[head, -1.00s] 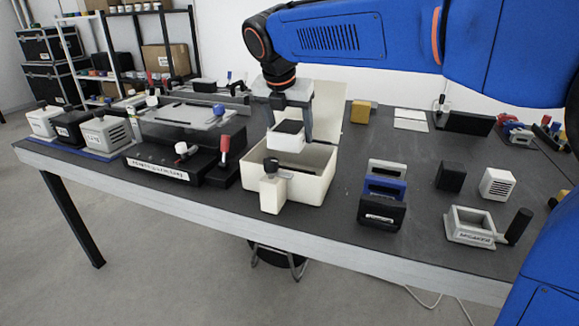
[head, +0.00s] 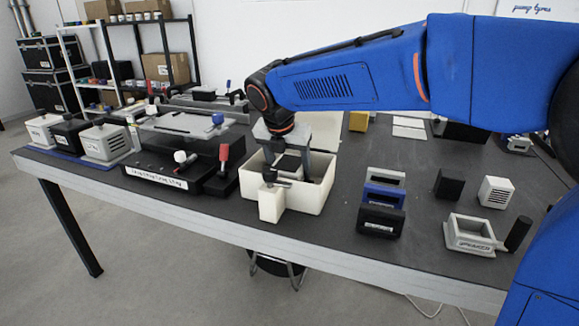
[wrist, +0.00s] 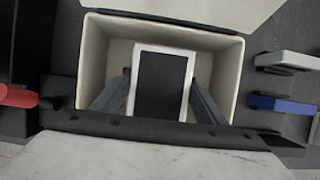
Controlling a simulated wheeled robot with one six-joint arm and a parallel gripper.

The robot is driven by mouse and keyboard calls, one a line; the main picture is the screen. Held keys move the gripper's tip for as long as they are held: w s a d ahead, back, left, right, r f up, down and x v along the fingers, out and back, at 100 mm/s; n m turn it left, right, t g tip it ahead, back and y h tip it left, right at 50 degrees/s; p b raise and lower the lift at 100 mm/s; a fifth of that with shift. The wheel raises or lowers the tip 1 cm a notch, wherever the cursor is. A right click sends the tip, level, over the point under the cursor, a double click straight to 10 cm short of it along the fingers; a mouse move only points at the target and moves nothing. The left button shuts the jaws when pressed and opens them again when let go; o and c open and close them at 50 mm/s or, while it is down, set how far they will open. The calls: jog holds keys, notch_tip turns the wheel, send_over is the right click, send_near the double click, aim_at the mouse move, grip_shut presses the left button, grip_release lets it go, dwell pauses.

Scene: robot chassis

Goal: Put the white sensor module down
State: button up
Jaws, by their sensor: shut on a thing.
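The white sensor module (wrist: 143,85), a white block with a black top face, is between my gripper's fingers; it also shows in the head view (head: 289,164). My gripper (wrist: 161,95) is shut on it and reaches down into the open cream box (head: 314,197). In the wrist view the box's walls (wrist: 232,75) surround the module and both fingers. The module's underside is hidden, so I cannot tell whether it touches the box floor.
A black fixture with a red-knobbed lever (head: 224,160) stands just left of the box. Black, blue and grey frames (head: 381,222) stand to its right, with a black cube (head: 449,184) and a white vented cube (head: 496,191) beyond. The table's front edge is close.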

jog(key=shift+f, duration=0.4)
jog(key=o, duration=1.2)
jog(key=shift+o, duration=0.2)
jog(key=shift+r, duration=0.5)
jog(key=v, duration=1.1)
jog(key=shift+r, duration=0.3)
jog(key=shift+s+r, duration=0.1)
jog(key=shift+r, duration=0.05)
jog(key=shift+s, duration=0.1)
